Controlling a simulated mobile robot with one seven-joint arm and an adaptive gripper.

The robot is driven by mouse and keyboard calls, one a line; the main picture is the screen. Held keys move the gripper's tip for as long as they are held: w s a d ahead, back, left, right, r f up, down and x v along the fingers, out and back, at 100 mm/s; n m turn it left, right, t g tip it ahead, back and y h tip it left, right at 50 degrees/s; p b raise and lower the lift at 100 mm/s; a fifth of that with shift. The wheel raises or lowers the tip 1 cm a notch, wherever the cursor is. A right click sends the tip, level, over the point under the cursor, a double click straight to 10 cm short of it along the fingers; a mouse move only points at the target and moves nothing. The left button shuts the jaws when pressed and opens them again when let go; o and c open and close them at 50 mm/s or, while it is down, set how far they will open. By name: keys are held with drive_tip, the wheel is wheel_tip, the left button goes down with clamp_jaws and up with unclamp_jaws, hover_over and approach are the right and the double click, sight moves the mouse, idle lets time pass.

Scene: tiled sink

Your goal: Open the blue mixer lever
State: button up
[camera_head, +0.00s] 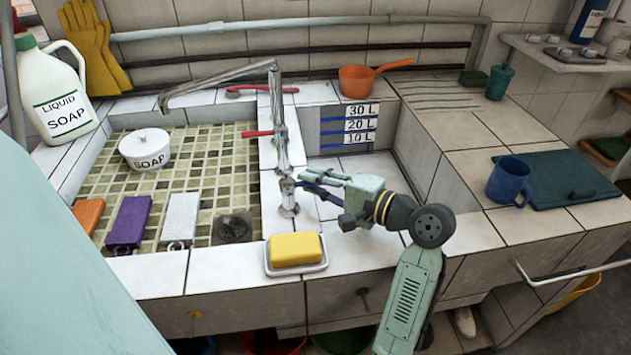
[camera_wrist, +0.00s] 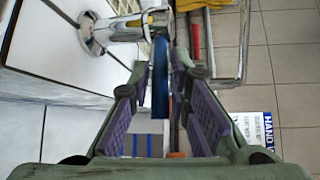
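The chrome mixer (camera_head: 287,193) stands upright on the tiled divider between the two basins, and its base and body also show at the top left of the wrist view (camera_wrist: 98,32). The blue lever (camera_wrist: 160,80) is seen nearly edge-on in the wrist view, between the purple pads of my gripper (camera_wrist: 160,85). A gap shows on each side of the lever, so the fingers are open around it. In the head view my gripper (camera_head: 318,186) is just right of the mixer, and its fingers partly hide the lever.
A red lever (camera_head: 258,134) sticks out left from the pipe behind. The soap dish (camera_head: 297,271) with a yellow bar lies near the front edge. An orange pan (camera_head: 357,80) stands at the back. A blue mug (camera_head: 507,182) stands on the right counter. The right basin is empty.

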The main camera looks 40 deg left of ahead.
clamp_jaws()
idle(0.4)
